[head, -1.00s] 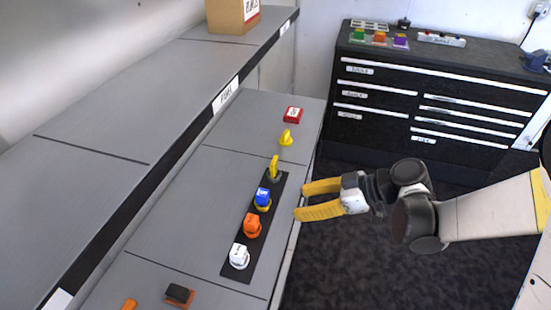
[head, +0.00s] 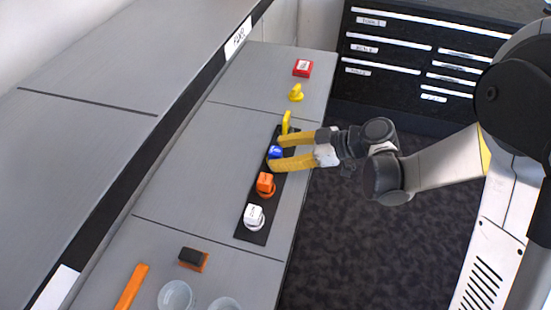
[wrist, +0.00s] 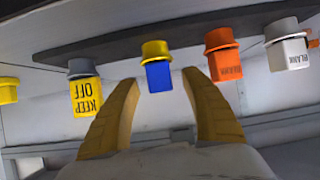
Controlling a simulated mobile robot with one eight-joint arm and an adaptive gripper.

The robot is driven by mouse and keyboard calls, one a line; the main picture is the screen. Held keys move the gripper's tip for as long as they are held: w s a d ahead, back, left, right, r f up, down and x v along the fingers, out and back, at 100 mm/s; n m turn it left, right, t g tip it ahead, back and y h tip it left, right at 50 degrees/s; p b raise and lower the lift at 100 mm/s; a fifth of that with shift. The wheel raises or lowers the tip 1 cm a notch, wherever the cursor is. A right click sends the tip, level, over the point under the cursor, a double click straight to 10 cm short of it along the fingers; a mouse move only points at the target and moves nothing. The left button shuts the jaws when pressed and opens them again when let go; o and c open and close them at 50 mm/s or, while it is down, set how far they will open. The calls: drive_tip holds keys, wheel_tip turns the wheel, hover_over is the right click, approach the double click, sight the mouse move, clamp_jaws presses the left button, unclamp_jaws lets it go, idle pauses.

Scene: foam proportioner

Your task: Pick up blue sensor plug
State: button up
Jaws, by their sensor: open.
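The blue sensor plug (head: 274,153) stands in the row on the black strip (head: 252,234) on the grey bench. In the wrist view the blue plug (wrist: 159,76) has a yellow collar and lies between and just beyond the fingertips. My gripper (head: 275,153) is open, with one yellow finger on each side of the blue plug in the head view. In the wrist view my gripper (wrist: 165,80) holds nothing, and gaps show on both sides of the plug.
An orange plug (head: 265,184) and a white plug (head: 253,216) stand nearer on the strip. A yellow keep-off plug (head: 286,122) stands just beyond. Farther back are a yellow piece (head: 295,92) and a red box (head: 303,68). A raised shelf (head: 90,140) runs along the left.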

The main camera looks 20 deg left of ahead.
sight(275, 150)
drive_tip(key=shift+x, duration=0.85)
drive_tip(key=shift+d, duration=0.1)
clamp_jaws()
drive_tip(key=shift+r, duration=0.1)
drive_tip(key=shift+r+p, duration=0.35)
drive_tip(key=shift+r, duration=0.25)
wheel_tip(275, 150, up, 3)
drive_tip(key=shift+f+p, duration=0.1)
drive_tip(key=shift+p, duration=0.7)
drive_tip(key=w+d+r+p, duration=0.6)
drive_tip(key=d+r, duration=0.3)
drive_tip(key=r, duration=0.3)
drive_tip(key=shift+w+d+p, duration=0.25)
drive_tip(key=shift+w+p, duration=0.1)
drive_tip(key=shift+p, duration=0.15)
